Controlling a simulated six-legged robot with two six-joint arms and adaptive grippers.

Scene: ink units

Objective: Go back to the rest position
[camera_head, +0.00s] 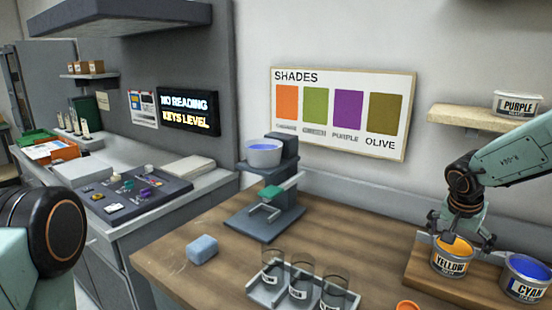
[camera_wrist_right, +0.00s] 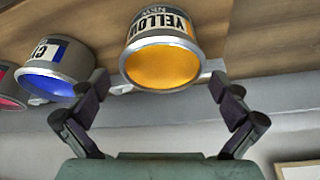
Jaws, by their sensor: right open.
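My right gripper (camera_head: 462,226) reaches in from the right in the head view, just above and at the yellow ink can (camera_head: 451,262). In the right wrist view my right gripper (camera_wrist_right: 158,84) is open. Its fingers stand on either side of the yellow can (camera_wrist_right: 160,58), with gaps visible between them and the can. The can is open, with yellow-orange ink inside. Only a rounded link of my left arm shows at the left edge of the head view; the left gripper is out of view.
A cyan can (camera_head: 527,277) stands right of the yellow one; it also shows in the wrist view (camera_wrist_right: 55,68). Labelled glasses (camera_head: 299,286) stand in a rack at the front. A stand (camera_head: 265,205) with a bowl (camera_head: 264,152) and a blue sponge (camera_head: 202,249) are farther left.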

